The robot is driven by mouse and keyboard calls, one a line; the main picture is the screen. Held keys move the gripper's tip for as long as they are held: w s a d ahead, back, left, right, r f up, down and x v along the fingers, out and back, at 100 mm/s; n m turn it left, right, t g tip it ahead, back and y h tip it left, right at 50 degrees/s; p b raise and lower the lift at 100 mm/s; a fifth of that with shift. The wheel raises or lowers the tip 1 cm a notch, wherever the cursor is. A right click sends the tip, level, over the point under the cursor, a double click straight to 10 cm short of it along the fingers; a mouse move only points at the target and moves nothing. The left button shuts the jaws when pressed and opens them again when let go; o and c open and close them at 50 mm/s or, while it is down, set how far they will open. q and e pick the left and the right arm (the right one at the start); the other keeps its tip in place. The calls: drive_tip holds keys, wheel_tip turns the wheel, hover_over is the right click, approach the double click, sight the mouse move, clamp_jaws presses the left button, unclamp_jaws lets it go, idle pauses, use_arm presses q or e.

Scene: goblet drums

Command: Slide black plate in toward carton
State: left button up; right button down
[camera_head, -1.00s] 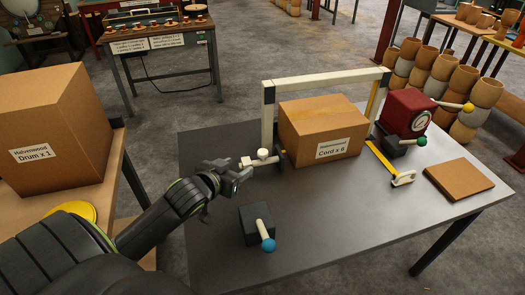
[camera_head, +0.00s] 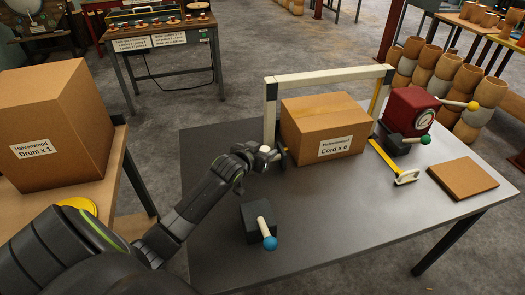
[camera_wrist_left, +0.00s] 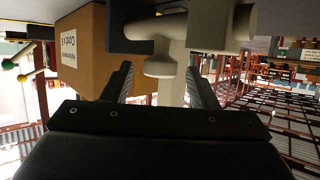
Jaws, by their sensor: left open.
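The carton (camera_head: 325,140), labelled "Cord x 6", stands on the grey table under a white frame. A small black plate (camera_head: 281,154) on a cream rod is at the carton's left side; whether they touch I cannot tell. My left gripper (camera_head: 256,161) is at the cream knob of this rod and hides most of it. In the left wrist view the fingers (camera_wrist_left: 160,85) are open, with the cream knob (camera_wrist_left: 163,67) and rod between or just beyond them. The black plate (camera_wrist_left: 135,38) shows there beside the carton (camera_wrist_left: 88,45). My right gripper is not in view.
A dark block with a blue-tipped lever (camera_head: 262,230) stands at the table's front left. A red gauge box (camera_head: 408,112), a yellow strip with a cream handle (camera_head: 406,177) and a brown slab (camera_head: 463,178) are to the right. The middle front of the table (camera_head: 340,215) is clear.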

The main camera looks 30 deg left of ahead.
sight(276, 159)
use_arm(q)
drive_tip(key=shift+w, duration=0.1)
drive_tip(key=shift+c, duration=0.2)
clamp_jaws()
drive_tip(key=w+d, duration=0.3)
drive_tip(key=shift+w, duration=0.2)
drive_tip(key=shift+w+d, duration=0.1)
